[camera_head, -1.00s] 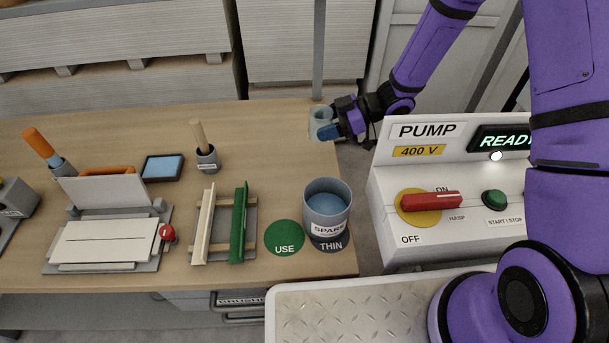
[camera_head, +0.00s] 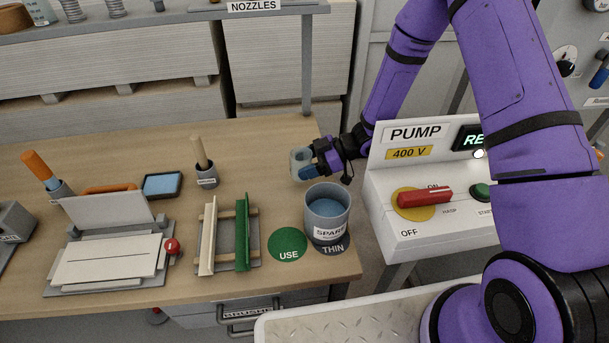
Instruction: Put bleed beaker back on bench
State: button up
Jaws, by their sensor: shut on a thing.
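The bleed beaker (camera_head: 299,163) is a small clear, greyish cup at the far right part of the bench (camera_head: 262,150). My gripper (camera_head: 310,168) reaches in from the right and is shut on its right side. The beaker looks upright. I cannot tell whether its base touches the bench top or hangs just above it.
A grey pot marked SPARE (camera_head: 327,212) with blue contents stands just in front, on a dark THIN disc (camera_head: 332,247). A green USE disc (camera_head: 287,244) is beside it. The pump box (camera_head: 430,190) stands to the right. Bench left of the beaker is clear up to a brush holder (camera_head: 206,177).

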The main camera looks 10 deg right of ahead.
jog(key=shift+f, duration=2)
jog(key=o, duration=1)
jog(key=shift+f, duration=0.15)
jog(key=shift+o, duration=0.2)
jog(key=shift+d+r, duration=0.2)
jog(key=v, duration=1.1)
jog(key=shift+d, duration=0.3)
